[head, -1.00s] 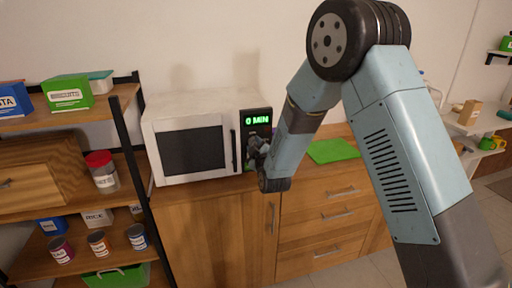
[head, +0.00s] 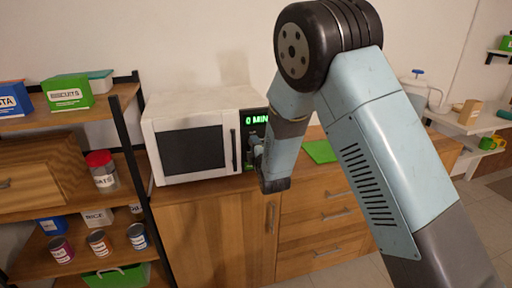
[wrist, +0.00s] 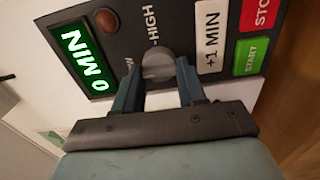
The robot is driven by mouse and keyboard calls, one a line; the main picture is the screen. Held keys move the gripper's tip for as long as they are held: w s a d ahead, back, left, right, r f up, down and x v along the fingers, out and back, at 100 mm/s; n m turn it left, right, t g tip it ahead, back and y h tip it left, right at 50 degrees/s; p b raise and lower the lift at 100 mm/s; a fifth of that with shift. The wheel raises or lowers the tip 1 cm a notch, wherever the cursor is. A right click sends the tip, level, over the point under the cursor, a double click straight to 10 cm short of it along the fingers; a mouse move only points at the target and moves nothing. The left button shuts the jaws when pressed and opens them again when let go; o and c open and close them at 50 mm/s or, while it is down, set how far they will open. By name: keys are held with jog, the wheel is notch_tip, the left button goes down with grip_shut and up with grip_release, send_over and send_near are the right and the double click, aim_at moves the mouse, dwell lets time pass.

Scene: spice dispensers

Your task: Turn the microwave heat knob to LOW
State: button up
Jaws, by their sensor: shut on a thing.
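The white microwave (head: 196,108) stands on the wooden cabinet, with its door shut. Its dark control panel shows a green "0 MIN" display (wrist: 83,59). The round grey heat knob (wrist: 155,62) is on the panel in the wrist view, with "HIGH" printed beside it. Another label near it is mostly hidden by a finger, with only a "W" showing. My gripper (wrist: 157,75) is shut on the knob, one finger on each side. In the head view my gripper (head: 256,152) is at the panel, and my arm hides part of the panel.
The +1 MIN button (wrist: 211,37), green START button (wrist: 251,56) and red STOP button (wrist: 259,14) lie close to the right finger in the wrist view. A shelf with boxes and cans stands left of the microwave. A green board (head: 320,152) lies on the counter at right.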

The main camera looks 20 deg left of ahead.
jog(key=shift+f, duration=0.15)
dwell(0.3)
jog(key=o, duration=1.1)
jog(key=shift+c, duration=0.2)
jog(key=v, duration=1.3)
jog(key=shift+s, duration=0.35)
jog(key=shift+d, duration=0.15)
